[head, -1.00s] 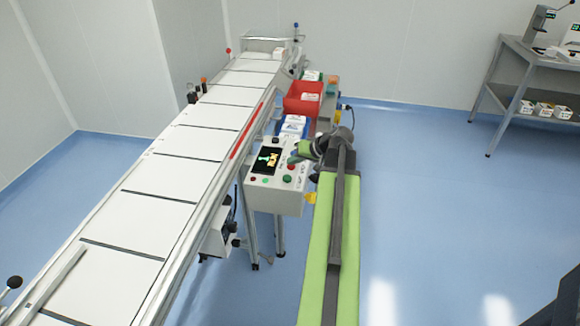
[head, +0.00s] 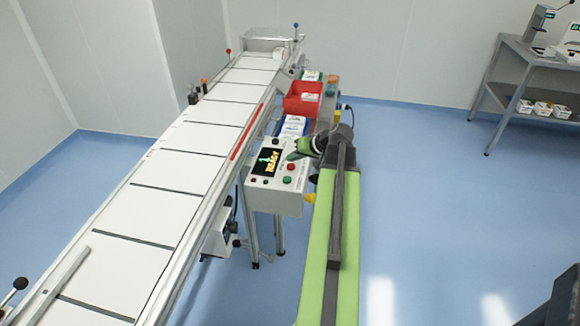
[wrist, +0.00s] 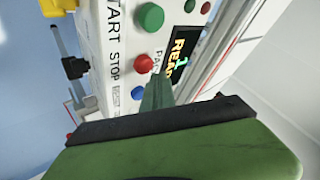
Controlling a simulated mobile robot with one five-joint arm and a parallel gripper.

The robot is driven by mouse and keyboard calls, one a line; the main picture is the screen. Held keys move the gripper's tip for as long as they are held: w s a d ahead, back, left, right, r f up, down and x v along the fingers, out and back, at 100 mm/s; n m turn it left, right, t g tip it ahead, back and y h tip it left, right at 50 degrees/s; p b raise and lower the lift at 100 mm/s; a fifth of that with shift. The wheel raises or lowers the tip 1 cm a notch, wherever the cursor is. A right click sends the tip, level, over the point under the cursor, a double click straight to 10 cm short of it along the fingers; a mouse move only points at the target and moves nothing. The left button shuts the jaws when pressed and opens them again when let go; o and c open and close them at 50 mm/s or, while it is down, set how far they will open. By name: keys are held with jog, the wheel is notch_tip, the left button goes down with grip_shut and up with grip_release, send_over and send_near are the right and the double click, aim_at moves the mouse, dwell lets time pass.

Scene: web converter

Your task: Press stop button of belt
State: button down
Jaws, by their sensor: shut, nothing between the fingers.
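The white control box (head: 275,203) stands beside the belt (head: 150,205). Its screen (head: 268,162) shows yellow letters, seemingly READY, and it also shows in the wrist view (wrist: 183,48). The red button (wrist: 142,63) sits by the word STOP; it shows in the head view too (head: 290,167). The green button (wrist: 150,16) is by START. My gripper (wrist: 158,75) is shut and empty. Its tips are over the box face, close beside the red button, toward the screen. They look clear of the button; I cannot tell whether they touch the panel.
A blue button (wrist: 138,93) lies close to the gripper fingers. A yellow knob (head: 310,198) projects from the box's side. A red bin (head: 302,105) and a blue bin (head: 291,128) stand behind. Floor to the right is open, up to a grey bench (head: 513,80).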

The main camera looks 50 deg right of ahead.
aim_at(293, 166)
jog(key=shift+r+p, duration=2.5)
jog(key=shift+r, duration=0.1)
jog(key=shift+f, duration=0.1)
jog(key=shift+f, duration=0.1)
